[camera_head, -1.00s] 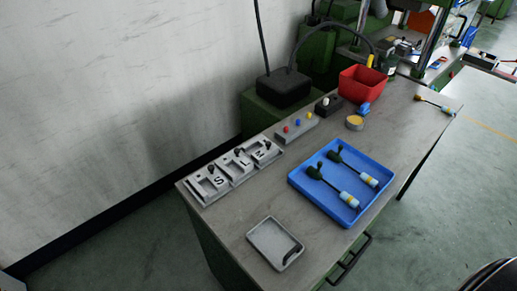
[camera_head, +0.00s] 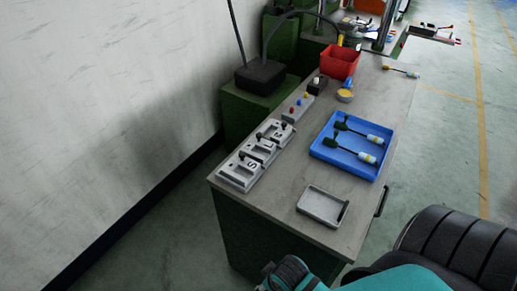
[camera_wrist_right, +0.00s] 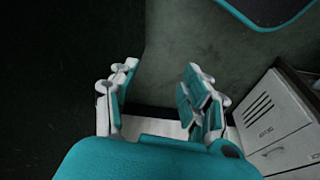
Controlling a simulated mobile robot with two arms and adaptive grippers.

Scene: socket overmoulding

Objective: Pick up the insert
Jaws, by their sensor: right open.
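In the head view a small dark piece (camera_head: 343,212) lies at the right side of a shallow grey tray (camera_head: 310,213) near the table's front corner. It may be the insert, but it is too small to tell. A row of grey holders (camera_head: 238,178) with letters, S among them, stands along the wall-side edge, with small dark pieces standing in it. My right gripper (camera_wrist_right: 160,100) is open and empty in the right wrist view, its fingers spread above the dark floor, and none of these pieces shows there. My left gripper is not in view.
A blue tray (camera_head: 317,151) with two dark-headed, pale-handled tools lies on the table (camera_head: 290,178). A grey cabinet (camera_wrist_right: 270,120) stands right of my right gripper.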

